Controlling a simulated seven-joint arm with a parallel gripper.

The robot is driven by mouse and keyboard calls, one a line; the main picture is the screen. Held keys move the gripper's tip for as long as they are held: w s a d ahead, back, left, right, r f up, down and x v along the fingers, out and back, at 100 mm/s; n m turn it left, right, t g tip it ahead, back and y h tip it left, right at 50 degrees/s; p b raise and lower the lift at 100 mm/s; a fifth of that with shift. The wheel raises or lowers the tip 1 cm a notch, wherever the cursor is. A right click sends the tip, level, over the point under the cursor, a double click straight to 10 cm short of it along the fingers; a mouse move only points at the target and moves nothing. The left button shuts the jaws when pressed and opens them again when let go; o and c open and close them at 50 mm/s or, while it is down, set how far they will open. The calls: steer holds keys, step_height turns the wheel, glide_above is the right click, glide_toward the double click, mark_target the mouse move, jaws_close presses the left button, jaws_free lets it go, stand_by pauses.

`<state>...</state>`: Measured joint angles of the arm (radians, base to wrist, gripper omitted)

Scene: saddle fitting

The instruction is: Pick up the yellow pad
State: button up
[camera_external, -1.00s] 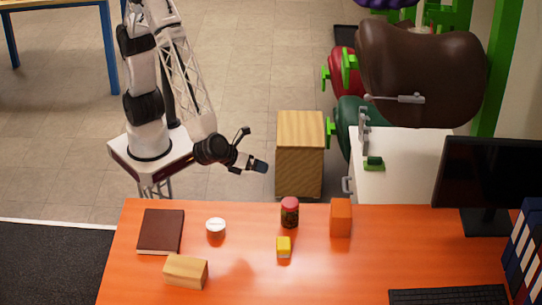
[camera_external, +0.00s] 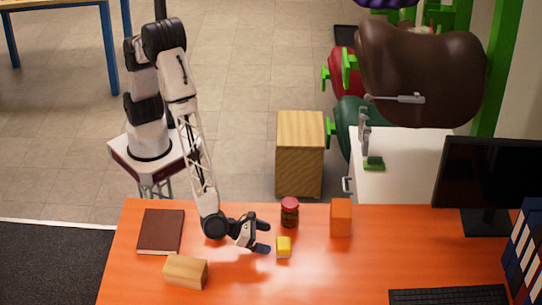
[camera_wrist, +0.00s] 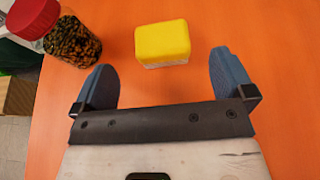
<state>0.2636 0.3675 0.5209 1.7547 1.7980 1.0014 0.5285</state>
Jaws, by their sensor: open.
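The yellow pad (camera_external: 284,244) is a small block with a yellow top and a pale lower edge, lying on the orange table (camera_external: 330,275). In the wrist view the yellow pad (camera_wrist: 162,43) lies ahead of the fingertips, in line with the space between them. My gripper (camera_external: 264,237) is low over the table, just left of the pad in the external view. The fingers are spread and empty; the gripper (camera_wrist: 164,76) shows both blue fingertips in the wrist view, apart from the pad.
A jar with a red lid (camera_external: 290,212) stands close behind the pad; the jar (camera_wrist: 66,38) is at upper left in the wrist view. An orange box (camera_external: 341,217) stands to the right. A wooden block (camera_external: 185,272) and a brown book (camera_external: 161,231) lie left. The table's front middle is clear.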

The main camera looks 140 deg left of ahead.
mark_target(286, 245)
stand_by(0.3)
steer(key=shift+x, duration=1.3)
steer(key=shift+x, duration=2.6)
steer(key=c, duration=0.9)
steer(key=shift+r, duration=0.2)
steer(key=shift+c, duration=0.2)
